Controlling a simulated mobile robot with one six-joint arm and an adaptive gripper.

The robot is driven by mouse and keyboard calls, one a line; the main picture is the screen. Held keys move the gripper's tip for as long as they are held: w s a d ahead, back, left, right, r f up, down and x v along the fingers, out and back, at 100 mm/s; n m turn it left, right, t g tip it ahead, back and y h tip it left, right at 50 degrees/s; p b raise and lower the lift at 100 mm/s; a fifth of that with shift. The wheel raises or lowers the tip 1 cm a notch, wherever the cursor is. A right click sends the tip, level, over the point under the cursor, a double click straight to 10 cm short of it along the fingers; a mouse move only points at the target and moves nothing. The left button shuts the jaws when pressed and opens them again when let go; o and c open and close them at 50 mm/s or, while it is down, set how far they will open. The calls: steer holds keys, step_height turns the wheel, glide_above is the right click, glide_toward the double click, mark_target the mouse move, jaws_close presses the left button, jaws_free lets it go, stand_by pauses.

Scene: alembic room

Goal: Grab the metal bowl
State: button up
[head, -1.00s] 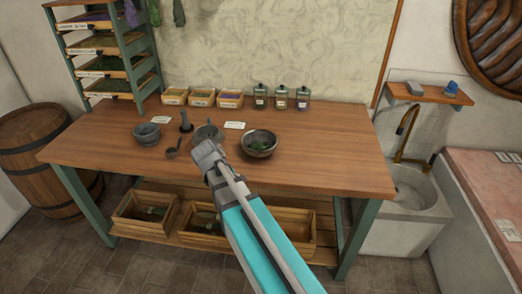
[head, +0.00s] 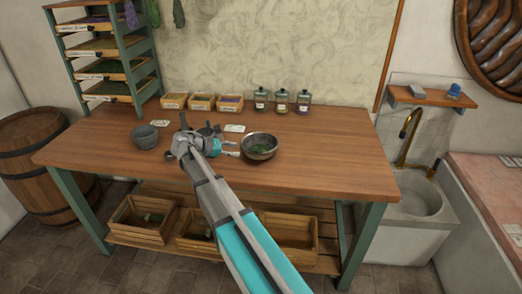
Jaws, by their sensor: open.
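The metal bowl (head: 272,154) stands upright on the wooden table (head: 335,170), right of the table's middle, with green leaves inside. My gripper (head: 234,149) is just left of the bowl, its fingers pointing right towards the bowl's side. It is open and appears empty. The fingers are small in this view, and I cannot tell whether a fingertip touches the bowl. My wrist and arm hide part of the table in front and some small things behind.
A grey mortar (head: 145,137) stands to the left. Small wooden boxes (head: 201,102) and several glass jars (head: 281,101) line the back. A green tray rack (head: 105,55) stands at the back left. The table right of the bowl is clear.

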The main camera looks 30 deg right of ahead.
steer(key=shift+d, duration=0.1)
steer(key=b, duration=0.3)
glide_toward(265, 153)
steer(key=x, duration=0.3)
steer(key=shift+w+d+f, duration=0.2)
steer(key=shift+w+d, duration=0.05)
steer(key=shift+d, duration=0.05)
steer(key=shift+d+f, duration=0.2)
steer(key=shift+d, duration=0.45)
steer(key=shift+s+f+b+x, duration=0.1)
steer(key=shift+b+x, duration=0.45)
steer(key=shift+x, duration=0.4)
steer(key=shift+s+f+b+x, duration=0.15)
steer(key=shift+b+x, duration=0.4)
steer(key=shift+x, duration=0.45)
steer(key=shift+d+f, duration=0.15)
steer(key=shift+d, duration=0.4)
